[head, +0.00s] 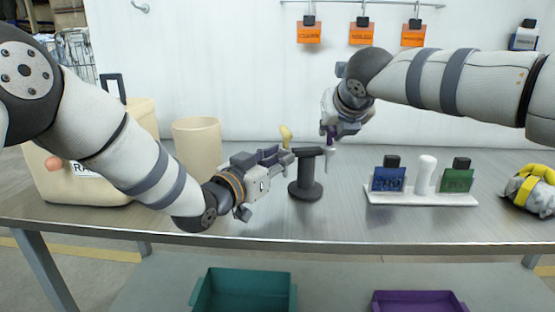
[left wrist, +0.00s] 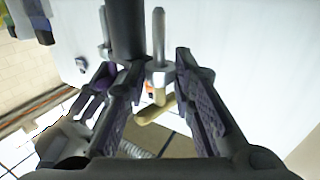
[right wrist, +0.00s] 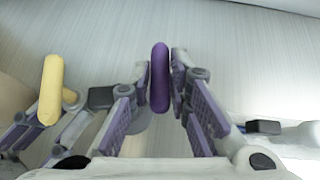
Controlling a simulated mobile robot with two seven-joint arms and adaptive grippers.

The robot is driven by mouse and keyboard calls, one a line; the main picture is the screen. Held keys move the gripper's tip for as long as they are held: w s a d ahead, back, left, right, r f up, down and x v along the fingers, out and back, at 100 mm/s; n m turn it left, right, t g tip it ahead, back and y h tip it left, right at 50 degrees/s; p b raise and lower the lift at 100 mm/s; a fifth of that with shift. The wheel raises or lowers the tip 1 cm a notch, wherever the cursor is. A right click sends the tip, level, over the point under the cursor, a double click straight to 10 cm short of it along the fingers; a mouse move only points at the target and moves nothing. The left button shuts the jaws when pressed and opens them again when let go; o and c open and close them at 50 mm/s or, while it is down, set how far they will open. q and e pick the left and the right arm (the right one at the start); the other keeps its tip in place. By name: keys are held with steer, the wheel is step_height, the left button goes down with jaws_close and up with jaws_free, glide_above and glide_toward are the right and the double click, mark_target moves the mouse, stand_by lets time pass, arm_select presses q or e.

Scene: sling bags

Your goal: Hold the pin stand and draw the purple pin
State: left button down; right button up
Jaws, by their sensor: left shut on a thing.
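The dark pin stand (head: 305,181) stands upright on the table. My left gripper (head: 288,157) is shut on its upper part. A yellow pin (head: 286,137) rises beside that gripper; in the left wrist view its yellow handle (left wrist: 153,110) shows between the fingers. My right gripper (head: 333,132) is at the stand's right side, pointing down. The handle of the purple pin (right wrist: 160,78) lies between its fingertips, close to both; I cannot tell whether they press on it. A pale shaft hangs below the right gripper in the head view; whether it sits in the stand is unclear.
A white rack (head: 420,197) with blue and green items stands to the right, and a yellow-grey bundle (head: 530,190) at the far right. A beige cup (head: 197,146) and bin (head: 90,160) are left. Teal (head: 243,290) and purple (head: 417,301) trays lie below.

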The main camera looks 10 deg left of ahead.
jaws_close()
steer(key=shift+r, duration=4.8)
arm_select(q)
steer(key=c, duration=1.3)
jaws_free()
